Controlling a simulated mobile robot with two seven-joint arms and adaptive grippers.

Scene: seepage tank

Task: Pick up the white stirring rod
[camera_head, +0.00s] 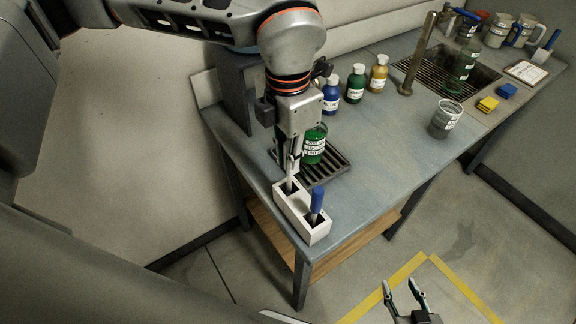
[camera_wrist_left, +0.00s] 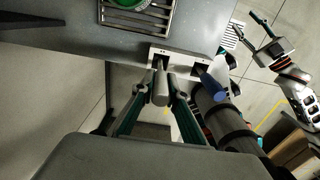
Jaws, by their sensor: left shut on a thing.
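The white stirring rod (camera_wrist_left: 161,88) stands in one slot of the white two-slot holder (camera_head: 308,232) at the near left corner of the bench. My left gripper (camera_head: 292,162) points down over that slot and is shut on the rod's upper part. The rod's lower end is hidden in the holder, which also shows in the left wrist view (camera_wrist_left: 184,64). My right gripper (camera_head: 404,292) is empty, with its fingers apart, low in front of the bench. It also shows in the left wrist view (camera_wrist_left: 256,32).
A blue-handled tool (camera_head: 317,201) stands in the other slot, close to my left gripper. A green-filled beaker (camera_head: 314,146) on a drain grate (camera_head: 334,166) is just behind. Several bottles and a grey beaker (camera_head: 446,120) stand farther back. The bench's middle is clear.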

